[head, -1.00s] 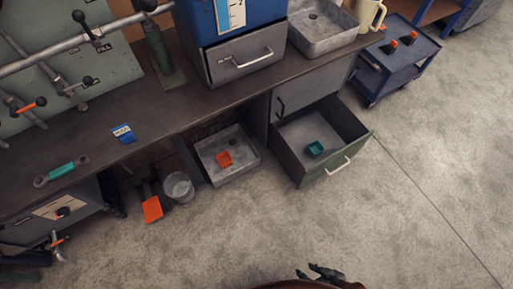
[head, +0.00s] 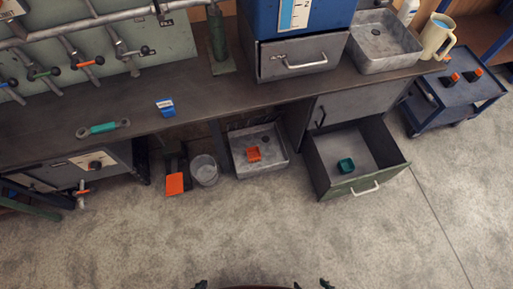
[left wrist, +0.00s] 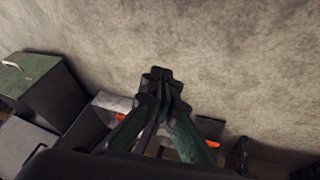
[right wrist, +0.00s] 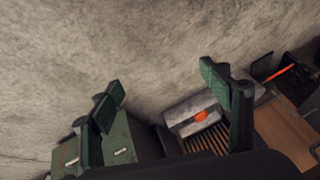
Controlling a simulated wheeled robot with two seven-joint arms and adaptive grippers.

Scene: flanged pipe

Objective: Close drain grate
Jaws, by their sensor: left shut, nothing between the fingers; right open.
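A shallow grey metal basin (head: 282,163) with a round drain hole stands on the floor under the bench. An orange block-like object (head: 253,154) lies in it. A dark slatted panel, seemingly the grate (head: 240,122), stands behind the basin, mostly in shadow. Its slats (right wrist: 207,140) show in the right wrist view beside the basin (right wrist: 187,108). My left gripper (head: 201,284) is shut and empty at the head view's bottom edge. In the left wrist view its fingertips (left wrist: 158,74) meet over the floor. My right gripper (head: 312,284) is open and empty; its fingers (right wrist: 161,78) are spread.
An open green-fronted drawer (head: 385,175) holding a teal object (head: 345,165) juts out right of the basin. A metal bucket (head: 205,171) and an orange-ended dustpan (head: 175,184) stand left of it. The bench top (head: 200,98) overhangs the basin. The floor in front is clear.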

